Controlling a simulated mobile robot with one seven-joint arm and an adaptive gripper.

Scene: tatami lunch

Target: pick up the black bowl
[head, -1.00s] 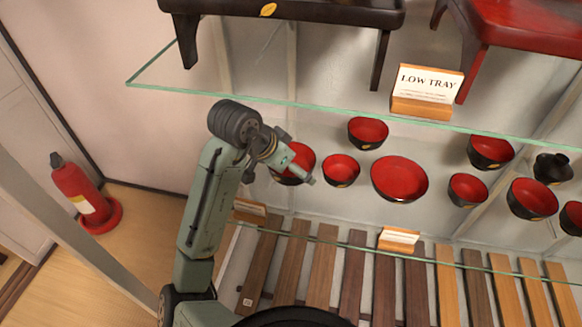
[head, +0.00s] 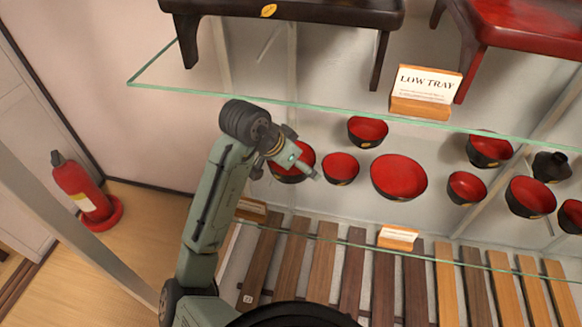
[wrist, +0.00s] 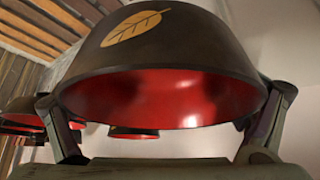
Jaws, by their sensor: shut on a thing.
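The black bowl (head: 307,154) has a red inside and stands at the left end of the group of bowls on the glass shelf in the head view. My gripper (head: 302,167) is at this bowl and partly hides it. In the wrist view the bowl (wrist: 190,45) fills the middle, with a gold leaf on its black outside and its red inside showing. My fingers (wrist: 165,98) are on both sides of its rim, shut on it. I cannot tell whether it is clear of the shelf.
A small bowl (head: 341,168) stands close on the right, with another bowl (head: 367,131) behind and a larger one (head: 399,177) further right. A glass shelf edge (head: 330,112) and a low tray (head: 290,14) are above. A fire extinguisher (head: 82,190) stands at left.

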